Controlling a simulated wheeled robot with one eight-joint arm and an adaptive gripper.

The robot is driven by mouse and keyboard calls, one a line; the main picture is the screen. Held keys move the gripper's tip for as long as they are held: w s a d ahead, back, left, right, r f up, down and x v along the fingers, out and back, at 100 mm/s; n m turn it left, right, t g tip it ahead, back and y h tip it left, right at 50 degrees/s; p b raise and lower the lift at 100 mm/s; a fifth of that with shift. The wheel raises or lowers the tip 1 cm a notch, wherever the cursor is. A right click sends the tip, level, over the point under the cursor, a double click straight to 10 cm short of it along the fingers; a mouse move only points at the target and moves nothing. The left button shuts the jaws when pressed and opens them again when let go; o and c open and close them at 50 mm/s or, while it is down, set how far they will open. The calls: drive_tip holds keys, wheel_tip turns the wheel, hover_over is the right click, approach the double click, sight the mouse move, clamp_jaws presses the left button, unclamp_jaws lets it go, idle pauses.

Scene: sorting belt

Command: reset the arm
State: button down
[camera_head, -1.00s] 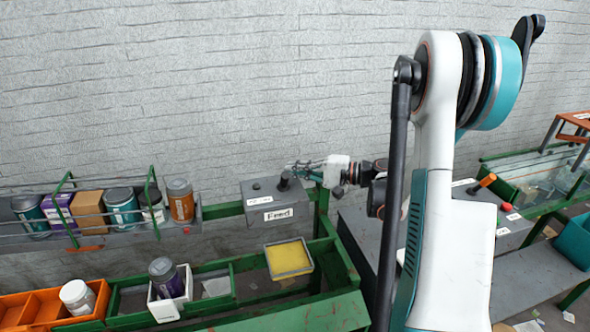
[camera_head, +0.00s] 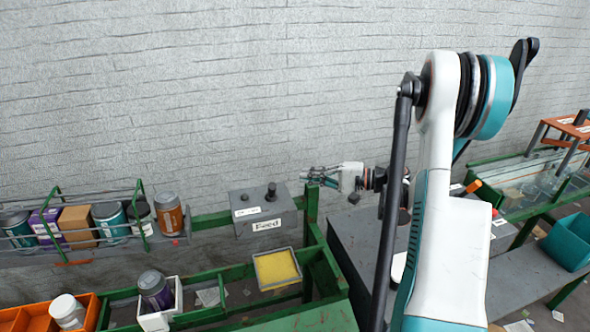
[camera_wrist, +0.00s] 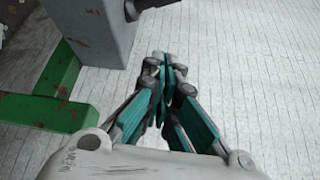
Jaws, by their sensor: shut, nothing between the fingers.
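My gripper (camera_head: 308,177) is in the middle of the head view, beside the right end of the grey Feed box (camera_head: 264,211), and is shut and empty. In the wrist view its teal and grey fingers (camera_wrist: 166,68) meet at the tips, with the pale wall and floor-like brick surface behind them. The grey box also shows at the upper left of the wrist view (camera_wrist: 95,30).
A railed belt (camera_head: 185,238) at left carries several jars and boxes. Below it, green-framed bays hold an orange bin (camera_head: 24,318), a white box with a dark jar (camera_head: 155,292) and a yellow pad (camera_head: 277,268). A teal bin (camera_head: 570,240) stands at right. The wall behind is clear.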

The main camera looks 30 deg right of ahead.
drive_tip(key=shift+s+d+f, duration=0.2)
drive_tip(key=shift+s+d, duration=0.35)
